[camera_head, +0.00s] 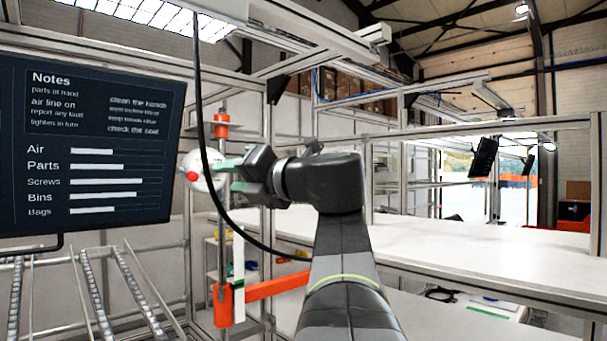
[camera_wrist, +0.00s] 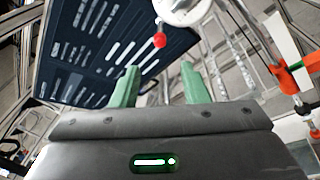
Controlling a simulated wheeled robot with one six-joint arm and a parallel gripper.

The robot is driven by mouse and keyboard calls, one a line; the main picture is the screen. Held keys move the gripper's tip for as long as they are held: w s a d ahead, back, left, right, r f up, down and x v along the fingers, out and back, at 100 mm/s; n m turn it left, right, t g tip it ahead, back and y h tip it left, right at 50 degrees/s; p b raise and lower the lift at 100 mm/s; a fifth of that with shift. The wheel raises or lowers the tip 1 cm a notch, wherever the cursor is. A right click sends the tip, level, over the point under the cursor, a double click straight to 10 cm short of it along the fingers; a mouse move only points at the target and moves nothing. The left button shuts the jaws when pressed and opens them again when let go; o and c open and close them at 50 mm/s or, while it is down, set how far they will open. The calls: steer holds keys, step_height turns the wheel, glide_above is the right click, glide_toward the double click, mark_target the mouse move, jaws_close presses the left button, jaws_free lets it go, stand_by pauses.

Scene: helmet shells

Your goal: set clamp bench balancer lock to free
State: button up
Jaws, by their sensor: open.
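The balancer (camera_head: 203,164) is a white round body hanging beside a grey upright post, with a red ball knob (camera_head: 192,176) on its front. In the wrist view the white body (camera_wrist: 182,8) is at the top edge, partly cut off, and the red knob (camera_wrist: 159,40) sits at its lower left. My gripper (camera_head: 233,176) has green fingers and is just right of the balancer in the head view. In the wrist view the fingers (camera_wrist: 158,82) are apart with nothing between them, and the knob shows beyond their tips. Which lock position the knob marks I cannot tell.
A black cable (camera_head: 199,90) hangs in front of the balancer. Orange clamps (camera_head: 221,126) and an orange bracket arm (camera_head: 275,288) are on the post. A dark notes screen (camera_head: 90,140) stands left, above roller rails (camera_head: 90,290). A white bench top (camera_head: 480,250) extends right.

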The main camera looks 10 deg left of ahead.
mark_target(196, 178)
steer(key=p+x, duration=0.3)
steer(key=x, duration=0.9)
steer(key=shift+w+a, duration=0.25)
steer(key=shift+a, duration=0.05)
jaws_close()
